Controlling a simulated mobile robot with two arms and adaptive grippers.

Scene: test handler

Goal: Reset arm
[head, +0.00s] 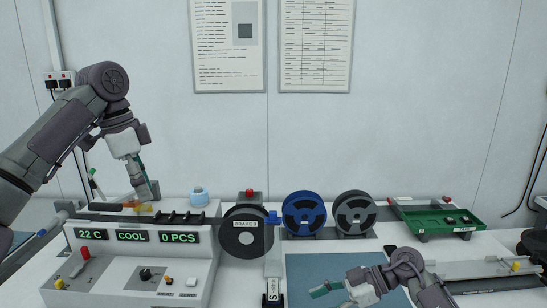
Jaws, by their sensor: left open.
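My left arm comes in from the left and bends down at the elbow. My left gripper (146,190) hangs over the back of the test handler (125,273), fingers downward, open, with nothing seen between them. Orange and yellow parts lie just left of its fingertips; contact cannot be told. The handler's displays (132,236) read "22 C", "COOL" and "0 PCS". My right gripper (330,292) is low in the picture over the blue-grey mat (310,268), pointing left, partly cut off by the bottom edge. Its jaw state is unclear.
A green tray (438,221) sits at the back right, behind a grey rail (470,269). A light-blue roll (198,196) stands behind the handler.

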